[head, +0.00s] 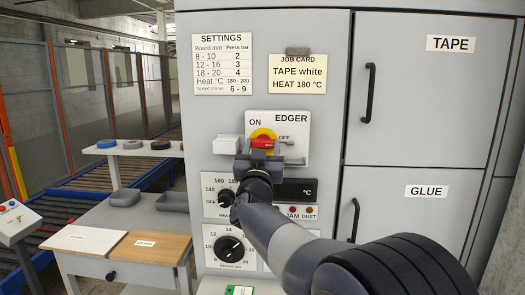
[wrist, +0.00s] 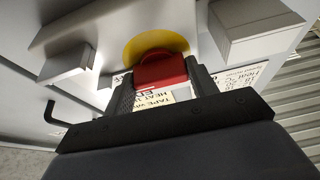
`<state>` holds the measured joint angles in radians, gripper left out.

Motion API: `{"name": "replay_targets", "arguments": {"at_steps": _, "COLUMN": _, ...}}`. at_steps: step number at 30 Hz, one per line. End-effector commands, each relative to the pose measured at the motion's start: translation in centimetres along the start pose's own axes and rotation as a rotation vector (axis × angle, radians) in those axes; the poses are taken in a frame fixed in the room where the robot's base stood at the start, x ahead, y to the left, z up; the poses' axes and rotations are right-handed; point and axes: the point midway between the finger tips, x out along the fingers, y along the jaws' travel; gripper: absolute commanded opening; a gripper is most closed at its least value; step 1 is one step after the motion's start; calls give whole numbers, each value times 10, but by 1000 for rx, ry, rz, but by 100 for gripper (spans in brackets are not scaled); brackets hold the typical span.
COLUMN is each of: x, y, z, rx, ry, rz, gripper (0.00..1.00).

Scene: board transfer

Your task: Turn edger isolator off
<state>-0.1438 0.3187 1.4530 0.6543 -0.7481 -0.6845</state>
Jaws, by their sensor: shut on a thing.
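The edger isolator is a red handle (head: 262,143) on a yellow disc (head: 263,133), on a white plate (head: 292,128) marked ON at left, OFF at right and EDGER above. My gripper (head: 264,150) is at the handle from the front, its fingers on either side of it. In the wrist view the red handle (wrist: 162,70) sits between the two dark fingers of my gripper (wrist: 162,90), with the yellow disc (wrist: 155,43) behind. My gripper partly hides the handle, so I cannot tell exactly which mark it points to.
A pale block (head: 228,146) juts out left of the isolator. A grey latch-like piece (head: 293,160) is close at its right. Heat knob (head: 226,198) and height knob (head: 229,248) are below. Tape door handle (head: 369,93) and glue door handle (head: 354,220) stick out at right.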

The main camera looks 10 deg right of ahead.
Motion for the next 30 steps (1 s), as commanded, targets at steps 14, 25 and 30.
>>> {"name": "replay_targets", "arguments": {"at_steps": 14, "x": 0, "y": 0, "z": 0, "rx": 1, "ry": 0, "rz": 0, "gripper": 76}}
{"name": "replay_targets", "arguments": {"at_steps": 25, "x": -12, "y": 0, "z": 0, "rx": 0, "ry": 1, "rz": -1, "gripper": 76}}
{"name": "replay_targets", "arguments": {"at_steps": 30, "x": -44, "y": 0, "z": 1, "rx": 1, "ry": 0, "rz": -3, "gripper": 76}}
